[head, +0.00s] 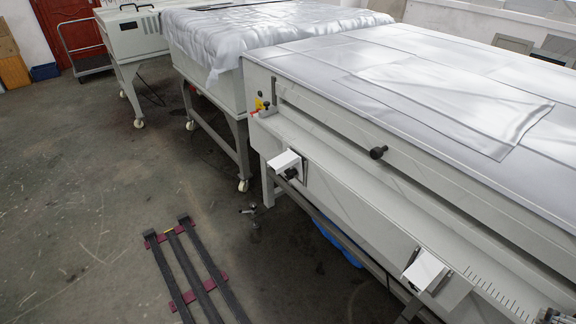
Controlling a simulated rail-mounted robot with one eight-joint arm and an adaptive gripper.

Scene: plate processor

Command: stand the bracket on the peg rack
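I cannot make out a bracket or a peg rack for certain in the head view. My gripper is not in view, so what it holds cannot be seen. A small metal piece (252,212) is on the floor beside the machine; it is too small to tell what it is.
A sheet-covered table (245,35) stands behind. Black bars on maroon crosspieces (180,230) lie on the floor. The left floor is mostly clear.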

